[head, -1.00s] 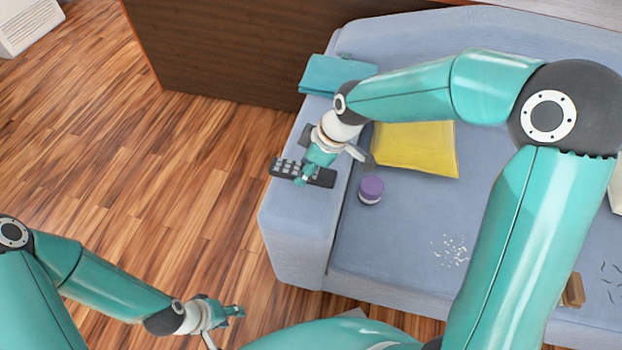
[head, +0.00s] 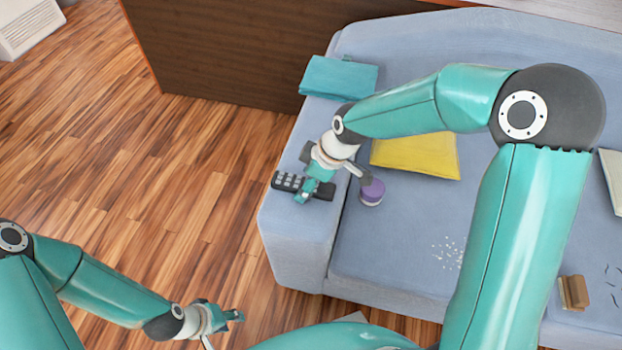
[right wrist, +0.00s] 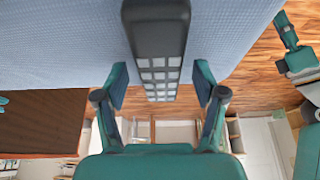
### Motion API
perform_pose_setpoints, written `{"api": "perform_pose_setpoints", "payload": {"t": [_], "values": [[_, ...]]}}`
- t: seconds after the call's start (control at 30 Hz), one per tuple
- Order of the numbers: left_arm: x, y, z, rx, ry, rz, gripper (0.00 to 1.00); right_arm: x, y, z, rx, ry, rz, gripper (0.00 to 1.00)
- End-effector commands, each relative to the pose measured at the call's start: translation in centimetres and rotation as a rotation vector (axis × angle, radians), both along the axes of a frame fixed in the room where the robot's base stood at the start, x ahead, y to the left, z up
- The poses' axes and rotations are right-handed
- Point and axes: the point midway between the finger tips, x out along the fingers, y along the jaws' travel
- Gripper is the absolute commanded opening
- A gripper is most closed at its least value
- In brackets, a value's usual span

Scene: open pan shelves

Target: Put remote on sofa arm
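The remote (head: 286,181) is dark with light buttons and lies on the left arm of the blue sofa (head: 290,232). My right gripper (head: 318,188) is above the sofa arm at the remote and partly covers it in the head view. In the right wrist view the remote (right wrist: 158,42) shows between the two fingers, with a gap on each side, so this gripper is open. My left gripper (head: 232,318) is low over the floor, left of the sofa, empty and with its fingers apart; part of it is hidden.
A purple-lidded jar (head: 372,192) stands on the seat close to my right gripper. A yellow cushion (head: 415,157), a folded teal cloth (head: 338,77), a brown block (head: 573,292) and white crumbs (head: 448,254) are also on the sofa. The front of the sofa arm is clear.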

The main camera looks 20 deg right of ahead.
Motion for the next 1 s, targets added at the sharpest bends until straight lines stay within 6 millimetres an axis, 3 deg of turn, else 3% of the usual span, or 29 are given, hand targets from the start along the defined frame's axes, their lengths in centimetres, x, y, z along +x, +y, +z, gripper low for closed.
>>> {"api": "perform_pose_setpoints", "payload": {"t": [0.37, 0.8, 1.0], "values": [[0.0, 0.0, 0.4, 0.0, 0.0, 0.0, 0.4, -0.1, -0.3, 1.2, 0.0, -0.002, -0.001, 0.7], [0.0, 0.0, 2.0, 0.0, 0.0, 0.0, 0.4, -1.9, -2.9, 8.8, 0.001, -0.004, -0.002, 0.7], [0.0, 0.0, 2.4, 0.0, 0.0, 0.0, 0.4, -2.5, -3.6, 10.8, 0.001, -0.001, 0.0, 0.7]]}}
